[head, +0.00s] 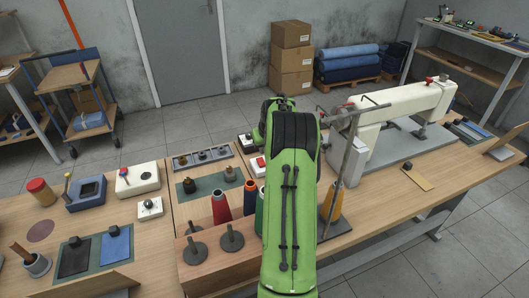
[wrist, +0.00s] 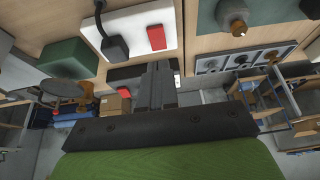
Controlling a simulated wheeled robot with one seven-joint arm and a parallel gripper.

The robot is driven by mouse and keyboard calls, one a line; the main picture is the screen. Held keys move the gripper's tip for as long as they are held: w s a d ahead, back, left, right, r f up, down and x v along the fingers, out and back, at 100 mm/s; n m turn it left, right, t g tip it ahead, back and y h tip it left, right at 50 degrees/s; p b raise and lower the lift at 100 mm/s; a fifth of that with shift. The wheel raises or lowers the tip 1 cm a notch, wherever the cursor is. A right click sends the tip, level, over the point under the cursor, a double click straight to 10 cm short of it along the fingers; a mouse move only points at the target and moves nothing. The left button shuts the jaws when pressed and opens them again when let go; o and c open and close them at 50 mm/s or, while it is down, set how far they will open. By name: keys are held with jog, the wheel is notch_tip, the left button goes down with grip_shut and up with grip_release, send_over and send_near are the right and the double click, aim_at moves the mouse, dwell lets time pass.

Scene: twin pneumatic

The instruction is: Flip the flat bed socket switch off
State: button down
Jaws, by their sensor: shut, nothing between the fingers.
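A white socket plate (wrist: 128,28) with a black plug and cable fills the upper middle of the wrist view. Its red rocker switch (wrist: 156,38) is on the plate's right part; I cannot tell from its tilt whether it is on or off. A white plate with a red switch (head: 260,162) also shows in the head view, partly hidden by my green arm. My gripper (wrist: 160,68) is shut and empty, its fingertips just below the red switch in the wrist picture; I cannot tell whether they touch.
Thread cones (head: 221,207) stand left of my arm. A white sewing machine (head: 395,108) stands to the right. A grey strip with several knobs (head: 202,157) lies left of the socket. Another white socket (head: 150,208) sits farther left.

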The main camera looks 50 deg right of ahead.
jog(key=v, duration=0.6)
jog(key=shift+w+a+r+p, duration=0.25)
jog(key=shift+w+a+p, duration=0.1)
jog(key=shift+a+p, duration=0.1)
jog(key=b, duration=0.2)
send_near(258, 158)
jog(key=x, duration=0.6)
jog(key=shift+w+f, duration=0.25)
